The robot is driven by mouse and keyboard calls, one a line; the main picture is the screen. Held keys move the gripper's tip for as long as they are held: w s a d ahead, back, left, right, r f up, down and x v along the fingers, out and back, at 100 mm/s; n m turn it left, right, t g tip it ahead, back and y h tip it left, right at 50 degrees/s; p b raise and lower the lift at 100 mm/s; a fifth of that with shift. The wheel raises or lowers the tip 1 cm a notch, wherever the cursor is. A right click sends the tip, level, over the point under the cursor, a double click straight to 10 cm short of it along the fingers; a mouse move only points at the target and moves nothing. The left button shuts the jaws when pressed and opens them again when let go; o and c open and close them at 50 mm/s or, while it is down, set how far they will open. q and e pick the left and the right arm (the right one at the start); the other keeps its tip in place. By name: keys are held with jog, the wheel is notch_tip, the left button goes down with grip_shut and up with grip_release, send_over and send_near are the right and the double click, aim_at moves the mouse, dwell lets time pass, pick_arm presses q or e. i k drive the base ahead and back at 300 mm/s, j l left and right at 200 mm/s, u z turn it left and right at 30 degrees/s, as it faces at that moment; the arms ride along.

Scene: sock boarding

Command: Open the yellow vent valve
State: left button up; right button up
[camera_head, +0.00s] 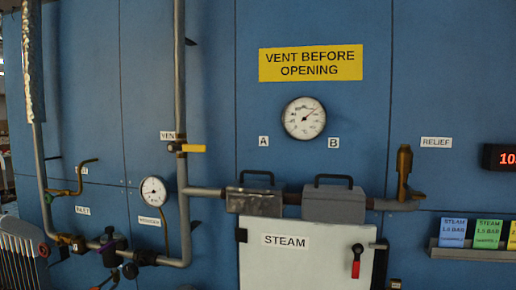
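The yellow vent valve (193,148) is on the grey vertical pipe left of centre. Its yellow lever points to the right, crosswise to the pipe. A brass-coloured body shows at the lever's left end. The white VENT label (168,135), partly cut off by the pipe, is just above and left of it. Neither of my grippers is in view, and nothing touches the valve.
A yellow "VENT BEFORE OPENING" sign (310,63) hangs above a round gauge (304,118). Below are two grey boxes with handles and a white STEAM door (262,262) with a red lever (356,263). Space right of the valve is clear.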

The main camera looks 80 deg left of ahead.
aim_at(172, 147)
jog(key=u, duration=3.2)
